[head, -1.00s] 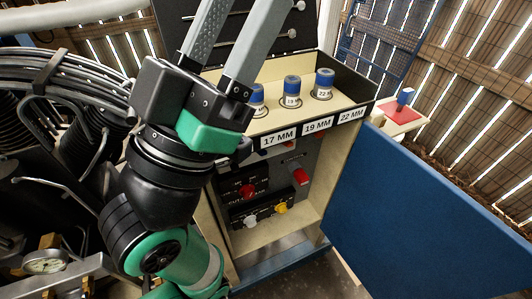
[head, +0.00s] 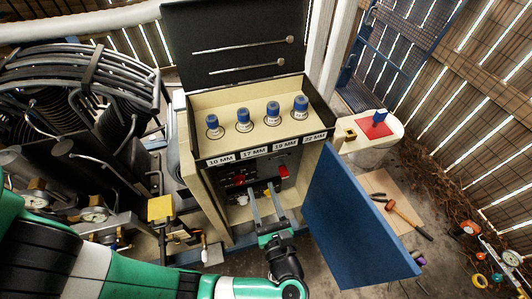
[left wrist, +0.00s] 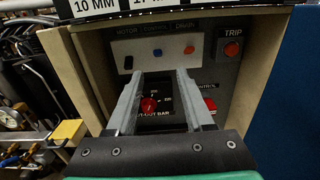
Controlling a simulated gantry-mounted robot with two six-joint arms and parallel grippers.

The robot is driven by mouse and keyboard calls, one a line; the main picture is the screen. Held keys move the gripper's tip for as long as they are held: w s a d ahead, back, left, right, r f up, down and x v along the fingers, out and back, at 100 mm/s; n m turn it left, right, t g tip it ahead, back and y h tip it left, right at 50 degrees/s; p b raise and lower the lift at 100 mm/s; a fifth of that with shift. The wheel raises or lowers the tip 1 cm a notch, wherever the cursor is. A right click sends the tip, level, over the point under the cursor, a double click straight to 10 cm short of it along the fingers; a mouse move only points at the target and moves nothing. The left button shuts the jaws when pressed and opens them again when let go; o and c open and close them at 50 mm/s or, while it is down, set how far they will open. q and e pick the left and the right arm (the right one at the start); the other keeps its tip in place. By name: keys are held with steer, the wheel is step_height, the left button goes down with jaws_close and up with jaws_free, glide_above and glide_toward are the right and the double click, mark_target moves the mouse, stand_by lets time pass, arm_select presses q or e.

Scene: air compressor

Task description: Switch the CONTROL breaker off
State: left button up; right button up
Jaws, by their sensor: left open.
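The control panel sits inside the open beige cabinet. Whether the CONTROL lever is on or off I cannot tell. My left gripper (head: 263,190) is open and empty, its fingers reaching into the cabinet; in the left wrist view its fingertips (left wrist: 160,76) appear below the blue lever, apart from it. My right gripper is not in view.
A red knob (left wrist: 148,105) marked CUT-OUT BAR shows between my fingers. An orange-red TRIP button (left wrist: 231,49) and a red switch (left wrist: 210,104) are to the right. The blue door (head: 352,215) stands open. Several blue-topped sockets (head: 272,113) stand on the cabinet top.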

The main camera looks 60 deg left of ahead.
arm_select(q)
steer(key=w+a, duration=0.1)
steer(key=a, duration=1)
steer(key=shift+w+a+f+b, duration=0.15)
steer(key=shift+w+a+b, duration=0.1)
steer(key=shift+a+b, duration=0.1)
jaws_close()
